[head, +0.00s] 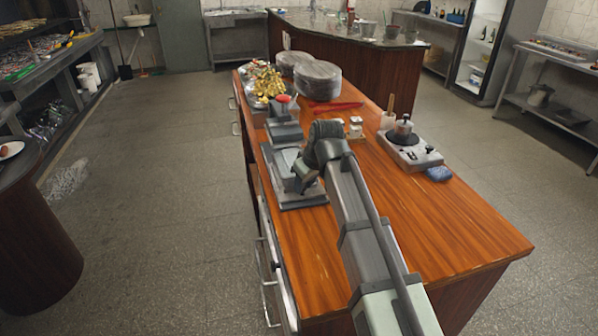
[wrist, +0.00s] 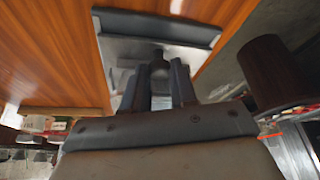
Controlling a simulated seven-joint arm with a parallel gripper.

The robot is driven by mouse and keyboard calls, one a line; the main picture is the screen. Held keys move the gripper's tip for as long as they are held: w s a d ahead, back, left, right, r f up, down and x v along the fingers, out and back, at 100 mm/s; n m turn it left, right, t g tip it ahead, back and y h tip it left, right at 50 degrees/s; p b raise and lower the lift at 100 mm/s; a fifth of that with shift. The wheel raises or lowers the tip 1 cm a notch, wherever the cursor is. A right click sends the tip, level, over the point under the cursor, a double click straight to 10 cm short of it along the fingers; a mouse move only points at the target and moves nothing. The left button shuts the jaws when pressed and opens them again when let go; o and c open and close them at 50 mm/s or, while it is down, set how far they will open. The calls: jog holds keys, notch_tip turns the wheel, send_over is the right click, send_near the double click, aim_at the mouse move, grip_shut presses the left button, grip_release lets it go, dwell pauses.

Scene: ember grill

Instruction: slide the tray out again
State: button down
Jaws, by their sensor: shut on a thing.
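The tray is most likely the flat grey metal piece (head: 277,160) at the left edge of the wooden counter. My arm and gripper partly cover it, so I cannot tell how far out it is. In the wrist view a grey metal plate with a dark raised edge (wrist: 120,48) lies ahead of the fingers. My gripper (head: 303,182) is low over this piece in the head view. In the wrist view my gripper (wrist: 162,82) has its two dark fingers around a small dark knob (wrist: 158,62) in front of the plate. The grip itself is partly hidden.
A grey device with a red top (head: 283,99) stands just behind the tray, with gold foil (head: 266,80) and stacked round containers (head: 318,80) beyond. A white appliance (head: 410,152) and a blue sponge (head: 439,174) lie to the right. The counter's near right (head: 450,225) is bare.

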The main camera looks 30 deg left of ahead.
jog(key=shift+s+d, duration=0.8)
jog(key=c, duration=1.2)
grip_release()
jog(key=v, duration=1.3)
jog(key=shift+s+d+r, duration=0.1)
jog(key=shift+d+r, duration=0.1)
jog(key=shift+r, duration=0.1)
jog(key=shift+d, duration=0.1)
